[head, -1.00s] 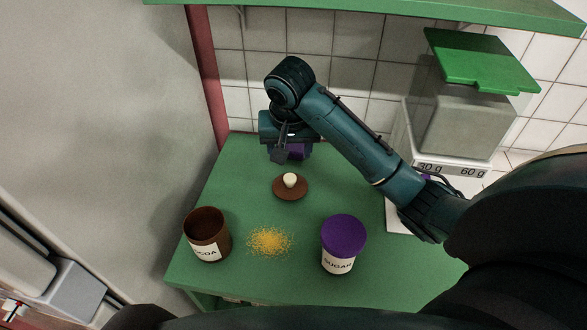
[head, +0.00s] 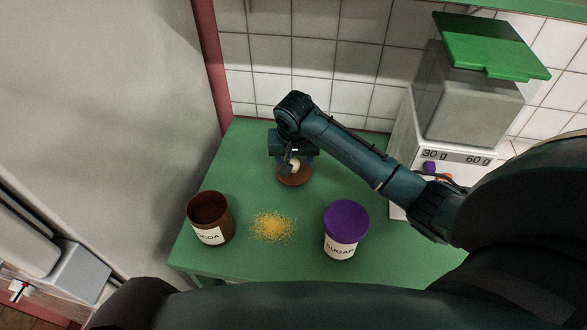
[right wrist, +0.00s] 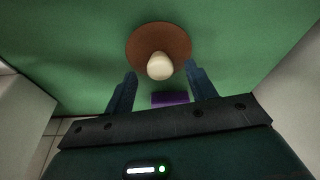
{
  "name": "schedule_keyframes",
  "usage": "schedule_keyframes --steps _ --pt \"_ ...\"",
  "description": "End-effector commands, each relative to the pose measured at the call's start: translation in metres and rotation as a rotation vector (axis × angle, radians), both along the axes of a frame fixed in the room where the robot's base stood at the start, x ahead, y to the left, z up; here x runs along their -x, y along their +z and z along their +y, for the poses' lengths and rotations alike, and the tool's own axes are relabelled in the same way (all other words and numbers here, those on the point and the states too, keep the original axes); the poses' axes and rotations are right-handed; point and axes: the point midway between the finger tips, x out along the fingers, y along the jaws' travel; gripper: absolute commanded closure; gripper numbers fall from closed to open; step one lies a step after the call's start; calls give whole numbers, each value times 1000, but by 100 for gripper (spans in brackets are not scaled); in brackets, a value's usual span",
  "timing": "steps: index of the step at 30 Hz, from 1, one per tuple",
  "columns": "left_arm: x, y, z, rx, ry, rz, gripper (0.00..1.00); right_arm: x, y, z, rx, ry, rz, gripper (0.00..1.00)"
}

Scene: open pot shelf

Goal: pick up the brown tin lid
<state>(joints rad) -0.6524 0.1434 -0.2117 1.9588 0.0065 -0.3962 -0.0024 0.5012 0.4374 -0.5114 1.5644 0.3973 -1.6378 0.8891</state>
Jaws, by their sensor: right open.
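The brown tin lid (head: 294,177) is a round brown disc with a cream knob, lying on the green shelf top. In the right wrist view the lid (right wrist: 135,48) and its knob (right wrist: 160,66) show just beyond the fingertips. My right gripper (head: 291,163) is at the lid, partly covering it in the head view. Its two fingers (right wrist: 162,72) are apart with nothing held; the knob lies around the gap between their tips. Whether the fingers touch the knob cannot be told. My left gripper is not in view.
An open brown cocoa tin (head: 210,220), a heap of yellow grains (head: 272,226) and a purple-lidded sugar tin (head: 345,230) stand in front of the lid. A scale with a green-lidded container (head: 470,110) stands at right. A tiled wall (head: 330,60) is behind.

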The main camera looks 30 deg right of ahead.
Motion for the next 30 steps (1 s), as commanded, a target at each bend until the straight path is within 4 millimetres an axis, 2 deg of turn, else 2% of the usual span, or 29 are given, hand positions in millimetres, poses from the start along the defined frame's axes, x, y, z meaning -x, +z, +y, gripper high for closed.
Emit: schedule_keyframes --steps 3,10,27,30 --pt "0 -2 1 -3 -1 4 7 -2 -9 -1 0 1 1 44" --pt "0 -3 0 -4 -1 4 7 -2 -10 0 0 2 0 44" --pt "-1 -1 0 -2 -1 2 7 -2 -10 -1 -1 1 0 91" --pt "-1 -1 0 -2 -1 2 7 -3 -10 -1 0 1 -1 93"
